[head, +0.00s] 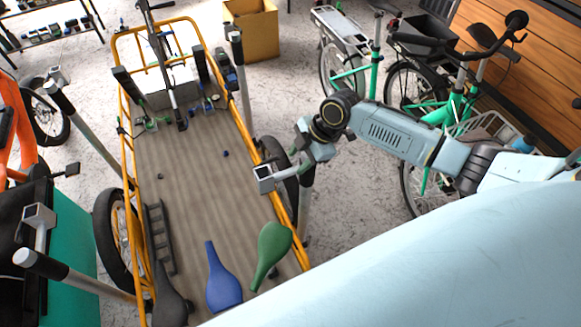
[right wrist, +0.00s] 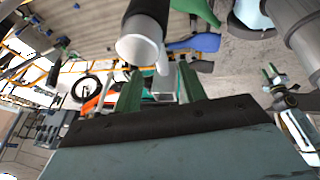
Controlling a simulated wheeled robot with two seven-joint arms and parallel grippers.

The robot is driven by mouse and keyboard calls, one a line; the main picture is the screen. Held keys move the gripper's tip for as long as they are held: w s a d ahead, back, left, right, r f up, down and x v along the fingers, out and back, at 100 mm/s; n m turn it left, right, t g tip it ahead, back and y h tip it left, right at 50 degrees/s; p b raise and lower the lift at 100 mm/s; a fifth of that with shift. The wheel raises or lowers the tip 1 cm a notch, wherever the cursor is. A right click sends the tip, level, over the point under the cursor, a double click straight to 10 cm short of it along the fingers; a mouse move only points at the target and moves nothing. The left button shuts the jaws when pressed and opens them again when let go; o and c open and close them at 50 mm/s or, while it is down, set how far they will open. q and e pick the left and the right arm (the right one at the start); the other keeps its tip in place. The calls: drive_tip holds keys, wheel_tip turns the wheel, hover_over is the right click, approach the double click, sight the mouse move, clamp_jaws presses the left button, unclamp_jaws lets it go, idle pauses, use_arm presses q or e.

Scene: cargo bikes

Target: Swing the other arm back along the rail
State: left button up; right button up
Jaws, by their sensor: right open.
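The cargo bike's yellow-orange side rail (head: 131,160) frames a ribbed grey bed (head: 190,170). Several dark-and-pale posts stand around it. Another arm with a square white head (head: 39,215) stands at the lower left, away from the bed. In the right wrist view my right gripper (right wrist: 160,78) is open, its two green fingers apart. A dark cylinder with a white end (right wrist: 140,48) looms close in front of them; I cannot tell whether they touch. My left gripper is out of view.
Green bikes (head: 375,60) stand at the right, by a wooden cabinet (head: 540,45). A yellow box (head: 252,30) is behind. The bed's middle is mostly clear.

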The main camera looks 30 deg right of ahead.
sight(289, 171)
drive_tip(key=shift+x, duration=2.7)
clamp_jaws()
